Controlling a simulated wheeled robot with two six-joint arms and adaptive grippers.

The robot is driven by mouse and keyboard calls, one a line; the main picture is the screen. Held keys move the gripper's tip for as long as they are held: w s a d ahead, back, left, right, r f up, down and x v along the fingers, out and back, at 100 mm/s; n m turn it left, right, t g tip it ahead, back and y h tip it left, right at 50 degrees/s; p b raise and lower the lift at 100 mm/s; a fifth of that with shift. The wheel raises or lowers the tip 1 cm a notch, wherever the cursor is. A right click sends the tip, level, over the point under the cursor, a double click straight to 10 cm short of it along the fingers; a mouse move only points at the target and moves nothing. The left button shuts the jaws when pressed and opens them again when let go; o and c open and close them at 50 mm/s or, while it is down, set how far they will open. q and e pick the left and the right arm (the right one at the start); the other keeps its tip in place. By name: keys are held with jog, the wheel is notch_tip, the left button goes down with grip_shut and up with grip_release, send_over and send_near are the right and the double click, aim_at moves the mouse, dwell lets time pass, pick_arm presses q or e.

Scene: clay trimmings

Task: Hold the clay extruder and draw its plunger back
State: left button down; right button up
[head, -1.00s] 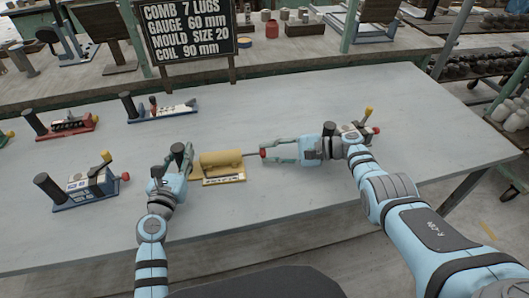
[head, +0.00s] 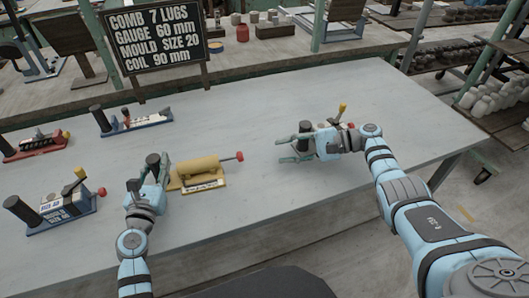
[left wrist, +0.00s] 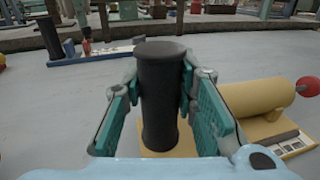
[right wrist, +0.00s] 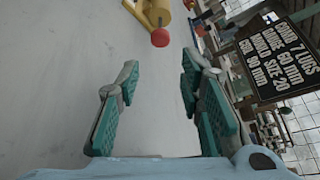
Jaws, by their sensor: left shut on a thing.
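The yellow clay extruder (head: 198,172) lies on the grey table, with a black upright handle (head: 153,160) at its left end. Its red plunger knob (head: 239,156) stands out to the right on a short length of bare rod. My left gripper (left wrist: 160,85) is shut on the black handle, one finger on each side. My right gripper (head: 282,149) is open and empty, to the right of the red knob and apart from it. The right wrist view shows the knob (right wrist: 160,37) beyond the open fingertips. The handle's foot is partly hidden by my left gripper.
A blue-based device (head: 58,205) stands at left; red (head: 35,146) and blue (head: 130,122) ones stand behind. Another device with a yellow lever (head: 342,108) is partly hidden behind my right gripper. A black sign (head: 155,40) stands at the back. The table's right part is clear.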

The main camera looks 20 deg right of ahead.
pick_arm(q)
jog(key=shift+f, duration=0.1)
pick_arm(e)
jog(key=shift+s+d+r, duration=0.2)
jog(key=shift+s+d, duration=0.05)
jog(key=shift+d, duration=0.4)
pick_arm(q)
jog(key=c, duration=1.2)
grip_release()
